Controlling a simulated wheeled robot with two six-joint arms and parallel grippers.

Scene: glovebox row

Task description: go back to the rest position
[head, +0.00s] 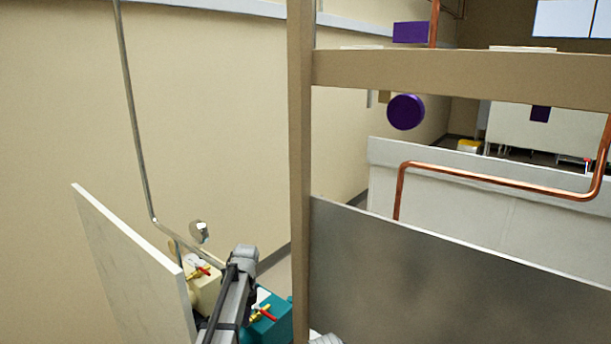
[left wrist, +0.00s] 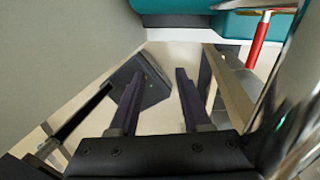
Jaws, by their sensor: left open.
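My left gripper (left wrist: 160,75) shows in the left wrist view with its two dark fingers apart and nothing between them. Pale floor shows behind the fingers. A teal body (left wrist: 185,20) with a white lower edge is at the top of that view, beyond the fingertips. A red handle (left wrist: 258,42) hangs at the upper right. In the head view a grey arm link of mine rises at the bottom, between a cream box and a teal box; the fingers cannot be made out there. My right gripper is in neither view.
The cream box (head: 204,290) and teal box (head: 275,325) carry red-handled valves. A white panel (head: 130,265) stands left of them. A tan post (head: 301,170) and grey metal panel (head: 440,285) stand to the right. A copper pipe (head: 500,180) runs behind the panel.

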